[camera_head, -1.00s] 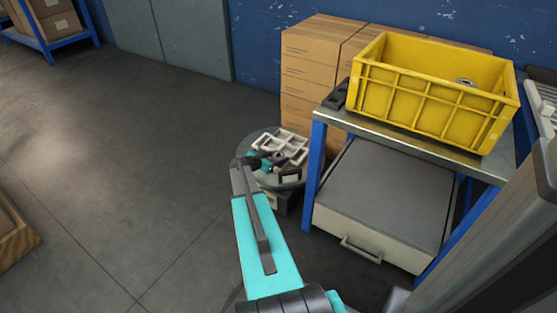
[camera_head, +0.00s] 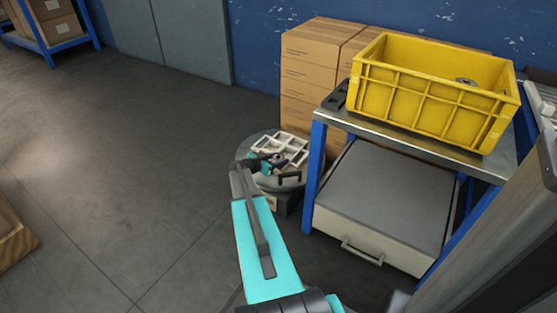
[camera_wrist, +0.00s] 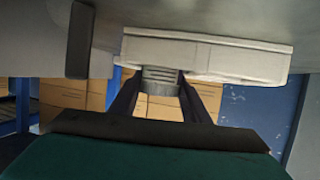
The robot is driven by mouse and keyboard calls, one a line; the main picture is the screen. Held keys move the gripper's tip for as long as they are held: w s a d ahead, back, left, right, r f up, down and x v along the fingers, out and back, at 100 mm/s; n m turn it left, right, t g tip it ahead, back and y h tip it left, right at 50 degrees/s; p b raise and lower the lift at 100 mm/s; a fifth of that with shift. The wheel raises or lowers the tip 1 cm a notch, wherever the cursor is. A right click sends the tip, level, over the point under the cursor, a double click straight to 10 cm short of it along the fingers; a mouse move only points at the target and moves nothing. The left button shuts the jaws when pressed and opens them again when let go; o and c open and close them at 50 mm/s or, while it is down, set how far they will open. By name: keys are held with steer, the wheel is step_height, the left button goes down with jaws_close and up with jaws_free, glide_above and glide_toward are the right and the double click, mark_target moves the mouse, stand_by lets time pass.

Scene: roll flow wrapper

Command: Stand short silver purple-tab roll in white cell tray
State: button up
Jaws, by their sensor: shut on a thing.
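The white cell tray (camera_head: 297,144) lies on a round grey stand at the centre of the head view. My gripper (camera_head: 274,161) is at the tray's near side and partly covers it. It is shut on a short silver roll (camera_head: 279,158), which is small here. In the wrist view the roll (camera_wrist: 160,80) is a ribbed silver cylinder between the two dark fingers of my gripper (camera_wrist: 160,98). The pale side of the tray (camera_wrist: 215,57) is right beside the roll's end; whether they touch I cannot tell. No purple tab is clearly visible.
A blue-legged bench (camera_head: 310,175) stands just right of the stand, with a yellow crate (camera_head: 430,105) on top holding a ring-shaped item. Stacked cardboard boxes (camera_head: 308,75) are behind the stand. The floor on the left is mostly clear.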

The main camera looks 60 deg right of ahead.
steer(key=shift+f+b, duration=0.5)
steer(key=shift+f, duration=0.5)
steer(key=o, duration=1.1)
steer(key=shift+s, duration=0.1)
steer(key=shift+s+r+p, duration=0.1)
steer(key=shift+r+p, duration=0.1)
steer(key=shift+p, duration=0.15)
steer(key=shift+r+p, duration=0.45)
steer(key=shift+p, duration=0.35)
steer(key=p+v, duration=0.3)
steer(key=v, duration=0.9)
steer(key=shift+r, duration=0.25)
